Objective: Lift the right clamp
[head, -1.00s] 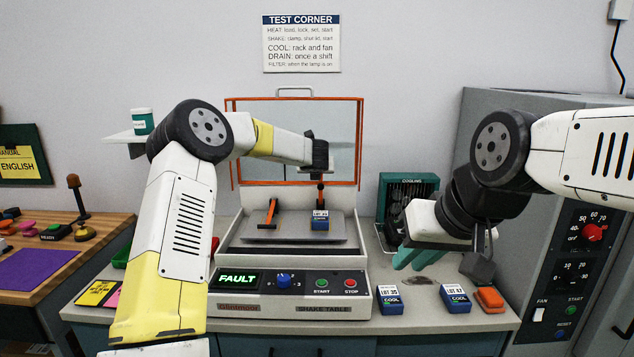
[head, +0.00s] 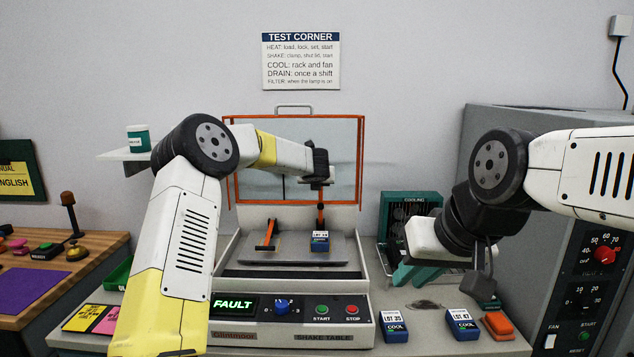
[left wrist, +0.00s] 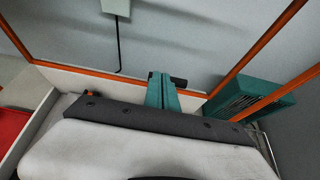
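The right clamp (head: 320,215) is an orange lever standing nearly upright at the back of the shake table's plate (head: 290,253), behind a blue lot block (head: 319,245). My left gripper (head: 322,182) is at the clamp's upper end. In the left wrist view its teal fingers (left wrist: 162,92) lie close together, and a black handle end (left wrist: 179,82) sticks out to the right beside their tips. I see nothing clearly pinched between them. The left clamp (head: 266,236) leans, untouched. My right gripper (head: 415,272) hangs with teal fingers apart and empty, right of the shake table.
An orange-framed clear lid (head: 364,160) stands raised behind the plate. The front panel (head: 300,333) reads FAULT. Two blue lot blocks (head: 393,328) and an orange block (head: 498,324) lie at the right. A teal cooling rack (head: 424,203) and a grey oven (head: 510,230) stand beyond.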

